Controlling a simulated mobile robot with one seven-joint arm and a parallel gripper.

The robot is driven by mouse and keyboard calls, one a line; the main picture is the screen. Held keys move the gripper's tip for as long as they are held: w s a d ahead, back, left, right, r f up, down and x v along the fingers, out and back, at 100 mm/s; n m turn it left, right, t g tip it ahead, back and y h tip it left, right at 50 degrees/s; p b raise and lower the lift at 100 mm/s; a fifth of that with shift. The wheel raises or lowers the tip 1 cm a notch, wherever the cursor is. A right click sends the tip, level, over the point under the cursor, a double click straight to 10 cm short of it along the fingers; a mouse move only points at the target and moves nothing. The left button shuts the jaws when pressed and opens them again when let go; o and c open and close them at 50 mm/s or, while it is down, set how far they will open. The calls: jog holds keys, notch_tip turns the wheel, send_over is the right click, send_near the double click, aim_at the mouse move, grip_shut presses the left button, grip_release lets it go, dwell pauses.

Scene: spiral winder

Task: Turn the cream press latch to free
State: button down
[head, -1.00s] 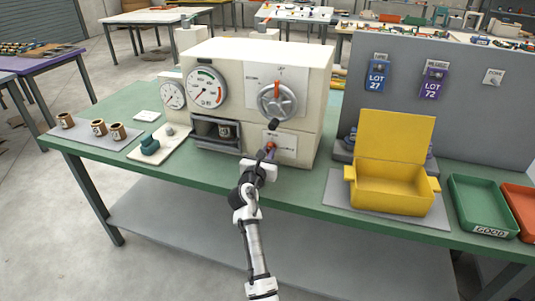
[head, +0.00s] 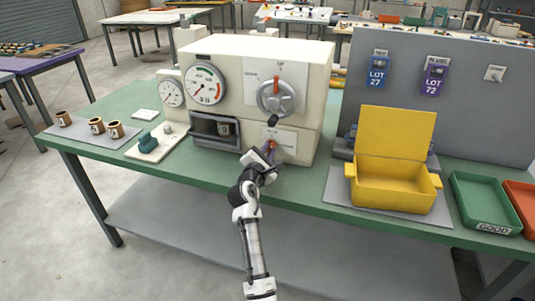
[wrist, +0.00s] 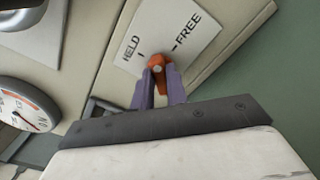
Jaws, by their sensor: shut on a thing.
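The cream press (head: 245,95) stands on the green bench. Its latch (wrist: 157,63) is a small orange lever with a round pivot, low on the front; it also shows in the head view (head: 271,144). It sits on a white label plate (wrist: 180,28) marked HELD and FREE, each with a tick. My gripper (wrist: 160,88) has purple fingers closed around the lever's arm, just below the pivot in the wrist view. The fingers partly hide the lever. I cannot tell which tick it lines up with.
Above the latch is a grey handwheel (head: 277,98) with a dark knob (head: 273,120) close over my gripper. An open yellow box (head: 393,187) stands to the right. Several brown cups (head: 97,126) and a green item (head: 148,140) are to the left.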

jog(key=m, duration=0.1)
jog(key=m+b, duration=0.1)
jog(key=m, duration=0.1)
jog(key=m+b, duration=0.1)
jog(key=shift+f+m, duration=0.3)
jog(key=shift+m+b, duration=1.4)
jog(key=shift+m, duration=0.8)
jog(key=c, duration=1.4)
grip_release()
jog(key=shift+d, duration=0.1)
jog(key=shift+r, duration=0.1)
jog(key=b+v, duration=0.2)
jog(key=v, duration=1.2)
jog(key=shift+b, duration=0.3)
